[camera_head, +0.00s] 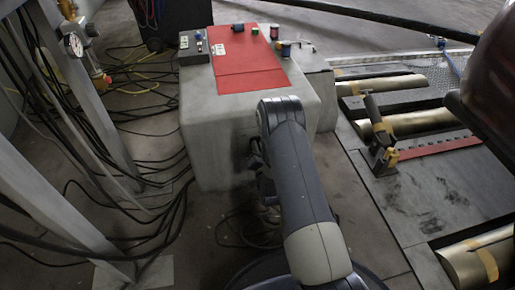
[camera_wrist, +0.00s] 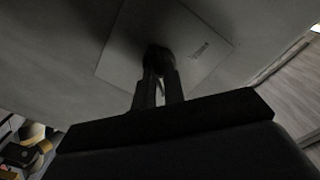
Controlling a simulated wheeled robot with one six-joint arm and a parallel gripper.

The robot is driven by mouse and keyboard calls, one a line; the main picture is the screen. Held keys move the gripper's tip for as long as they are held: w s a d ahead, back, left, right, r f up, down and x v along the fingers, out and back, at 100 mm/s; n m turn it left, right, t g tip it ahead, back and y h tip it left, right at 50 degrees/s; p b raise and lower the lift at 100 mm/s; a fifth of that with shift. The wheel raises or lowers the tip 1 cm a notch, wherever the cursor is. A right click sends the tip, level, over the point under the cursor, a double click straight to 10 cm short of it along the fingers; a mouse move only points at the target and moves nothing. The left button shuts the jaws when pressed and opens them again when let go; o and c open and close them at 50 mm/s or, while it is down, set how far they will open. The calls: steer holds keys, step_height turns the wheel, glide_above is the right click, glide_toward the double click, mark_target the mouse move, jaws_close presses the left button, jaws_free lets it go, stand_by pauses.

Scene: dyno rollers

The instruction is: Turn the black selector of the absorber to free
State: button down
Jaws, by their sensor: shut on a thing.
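The absorber is a pale grey box (camera_head: 225,130) with a red top panel, in the middle of the head view. Its near side carries a lighter plate (camera_wrist: 205,60) in the wrist view. The black selector (camera_wrist: 158,57) is a dark rounded knob on this plate. My gripper (camera_wrist: 158,78) has its two fingers at the knob, shut on it, with a narrow gap between the fingers lower down. A small slanted mark (camera_wrist: 200,48) is on the plate right of the knob; I cannot read it. In the head view my arm hides the gripper and the selector.
Several small controls sit on the box top, with a grey switch box (camera_head: 194,47) at its left. Black cables (camera_head: 150,170) lie on the floor at left beside a grey frame (camera_head: 60,200). Brass rollers (camera_head: 410,122) and a yellow-black clamp (camera_head: 383,150) are at right.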

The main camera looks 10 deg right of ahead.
steer(key=shift+a+n, duration=0.2)
steer(key=shift+n, duration=8.2)
steer(key=shift+f, duration=0.1)
steer(key=c, duration=1.5)
jaws_free()
steer(key=s+p, duration=0.3)
steer(key=s, duration=0.8)
steer(key=shift+w, duration=0.1)
